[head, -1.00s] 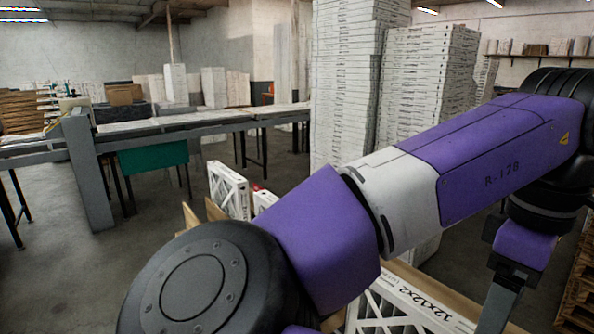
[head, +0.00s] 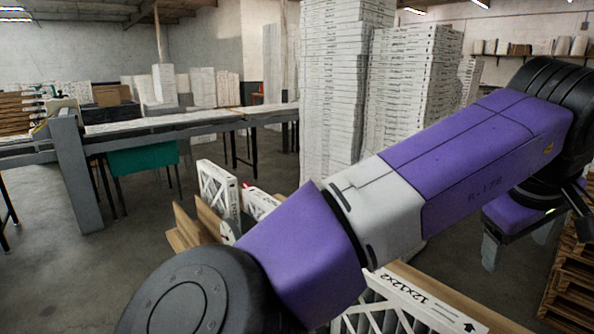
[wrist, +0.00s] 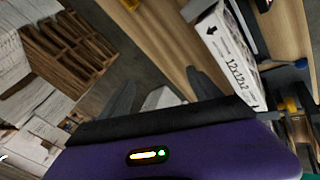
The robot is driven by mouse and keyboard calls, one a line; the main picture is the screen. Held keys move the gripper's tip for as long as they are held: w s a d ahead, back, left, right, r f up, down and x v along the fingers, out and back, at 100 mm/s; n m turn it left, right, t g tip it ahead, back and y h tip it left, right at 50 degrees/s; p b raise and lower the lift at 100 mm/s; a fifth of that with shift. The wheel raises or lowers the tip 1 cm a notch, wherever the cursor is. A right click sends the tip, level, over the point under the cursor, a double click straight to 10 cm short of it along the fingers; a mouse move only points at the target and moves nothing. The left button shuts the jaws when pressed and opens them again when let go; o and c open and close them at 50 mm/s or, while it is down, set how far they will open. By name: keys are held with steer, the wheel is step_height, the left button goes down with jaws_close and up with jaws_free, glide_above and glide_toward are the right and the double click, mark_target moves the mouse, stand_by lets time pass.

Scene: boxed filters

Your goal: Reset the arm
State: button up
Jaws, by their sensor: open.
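My gripper (head: 522,246) hangs at the right of the head view below my purple arm, with its fingers apart and nothing between them. In the wrist view its two grey fingers (wrist: 162,92) also stand apart and empty. A white boxed filter marked 12x12x2 (head: 418,300) lies at the bottom of the head view, partly hidden by my arm. It also shows in the wrist view (wrist: 226,58), apart from the fingers. More white filters (head: 218,188) stand left of my arm.
Tall stacks of white filter boxes (head: 412,95) rise behind my arm. Wooden pallets (head: 577,265) are piled at the right edge. A long grey table (head: 190,124) runs across the left, with open floor before it.

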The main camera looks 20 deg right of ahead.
steer(key=w+d+r+m+t+h, duration=0.2)
steer(key=w+d+r+m+h, duration=0.15)
steer(key=d+r+h, duration=0.5)
steer(key=w+a+r+t+h+b, duration=0.1)
steer(key=w+a+r+t+h, duration=0.2)
steer(key=a+r+t+h, duration=0.3)
steer(key=w+a+f+n+t+y+b, duration=0.1)
steer(key=w+a+f+n+t+y, duration=0.2)
steer(key=a+t, duration=0.6)
steer(key=s+a+f+n+t+y+b, duration=0.1)
steer(key=s+a+f+n+t+y, duration=0.2)
steer(key=a+f+y, duration=0.45)
steer(key=s+a+f+n+t+y+b, duration=0.1)
steer(key=s+a+f+n+y, duration=0.3)
steer(key=f+y, duration=0.6)
steer(key=s+a+f+m+g+b, duration=0.1)
steer(key=s+f+g, duration=0.3)
steer(key=s+f, duration=0.9)
steer(key=s+a+f+m+g+b, duration=0.1)
steer(key=s+a+f+m+g, duration=0.3)
steer(key=s+f, duration=1)
steer(key=shift+a+g+h, duration=0.15)
steer(key=shift+g+h, duration=0.15)
steer(key=shift+g, duration=0.1)
